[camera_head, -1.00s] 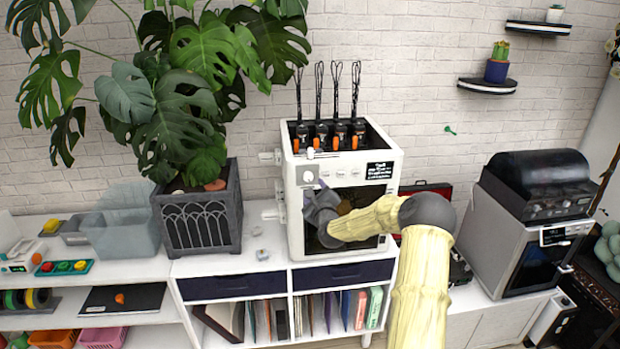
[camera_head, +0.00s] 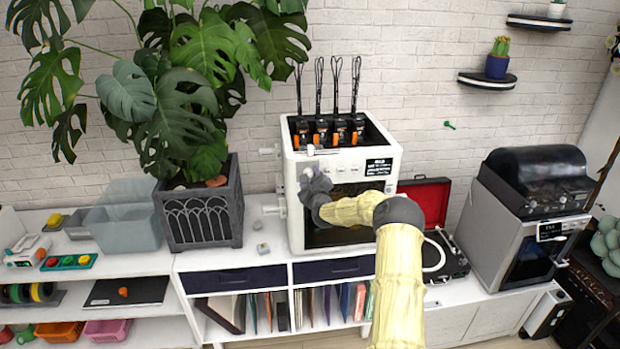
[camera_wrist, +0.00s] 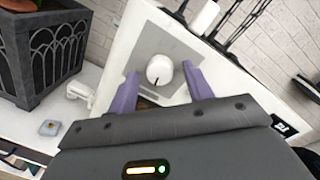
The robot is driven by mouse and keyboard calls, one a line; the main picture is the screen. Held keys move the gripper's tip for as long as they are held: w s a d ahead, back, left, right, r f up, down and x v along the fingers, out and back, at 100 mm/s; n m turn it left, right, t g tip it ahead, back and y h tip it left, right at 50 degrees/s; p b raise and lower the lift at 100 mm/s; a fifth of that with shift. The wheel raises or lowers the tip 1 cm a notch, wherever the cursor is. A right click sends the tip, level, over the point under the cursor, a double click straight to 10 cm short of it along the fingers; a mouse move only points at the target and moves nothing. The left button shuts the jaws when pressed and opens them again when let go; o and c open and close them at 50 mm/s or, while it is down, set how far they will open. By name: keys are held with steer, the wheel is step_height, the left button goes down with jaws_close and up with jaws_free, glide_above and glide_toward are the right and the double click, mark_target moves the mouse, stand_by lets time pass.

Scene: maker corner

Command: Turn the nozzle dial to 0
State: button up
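In the wrist view the nozzle dial (camera_wrist: 159,70) is a round white knob with a dark pointer mark on a grey panel. My gripper (camera_wrist: 160,71) is open, its two purple fingers spread on either side of the dial, with gaps visible between fingers and knob. Whether they are deep enough to reach around it, I cannot tell. In the head view my gripper (camera_head: 311,181) is at the printer's upper left front and mostly covers the dial. The scale numbers are unreadable.
A potted monstera (camera_head: 205,215) stands close left of the printer. A red-lidded turntable (camera_head: 437,258) and a grey machine (camera_head: 510,240) are to the right. A small grey item (camera_head: 262,249) lies on the cabinet top. Several black tools (camera_head: 338,90) stick up from the printer.

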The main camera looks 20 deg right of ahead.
steer(key=c, duration=0.9)
steer(key=shift+f+n+b, duration=0.1)
steer(key=shift+n+b, duration=0.3)
steer(key=shift+b, duration=0.35)
steer(key=shift+w+a+f+n+g+h+b, duration=0.15)
steer(key=shift+n+h+b, duration=0.3)
steer(key=shift+n+b, duration=4.45)
steer(key=shift+s+r+n+g+h+b, duration=0.15)
steer(key=shift+n+h+b, duration=0.25)
steer(key=shift+n+b, duration=4.4)
steer(key=shift+w+a+f+n+g+h+b, duration=0.15)
steer(key=shift+n+h+b, duration=0.3)
steer(key=shift+n+b, duration=4.45)
steer(key=shift+d+n+p, duration=0.1)
steer(key=shift+n+p, duration=1.05)
steer(key=shift+n, duration=0.05)
